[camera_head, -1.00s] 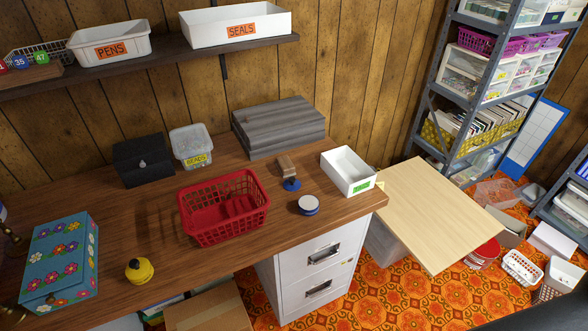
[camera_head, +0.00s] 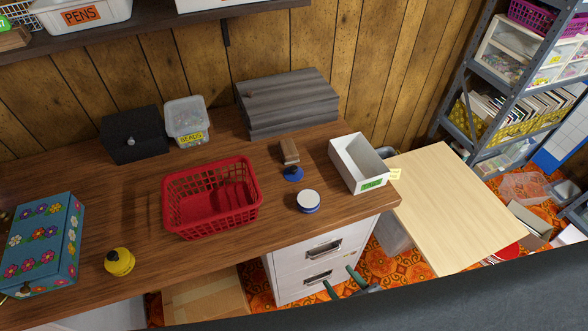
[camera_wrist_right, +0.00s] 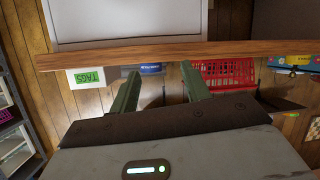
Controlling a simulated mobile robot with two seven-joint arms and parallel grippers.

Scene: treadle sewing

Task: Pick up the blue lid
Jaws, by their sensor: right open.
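A low round piece (camera_head: 308,201) with a white top and a blue rim lies on the wooden desk (camera_head: 235,255), right of the red basket. Behind it, a small blue disc (camera_head: 293,174) sits at the foot of a brown wooden block; I cannot tell which of the two is the blue lid. My right gripper (camera_head: 340,276) is open and empty, apart from both, in front of the white drawer cabinet. In the right wrist view, which is upside down, its fingers (camera_wrist_right: 160,69) point toward the desk edge, with a blue side showing beyond. My left gripper is out of view.
The red basket (camera_head: 205,222) and the white TAGS bin (camera_head: 362,152) flank the round piece. A grey slab stack (camera_head: 287,103), black box (camera_head: 131,134) and BEADS tub (camera_head: 187,120) stand behind. A pale board (camera_head: 452,205) lies right of the desk.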

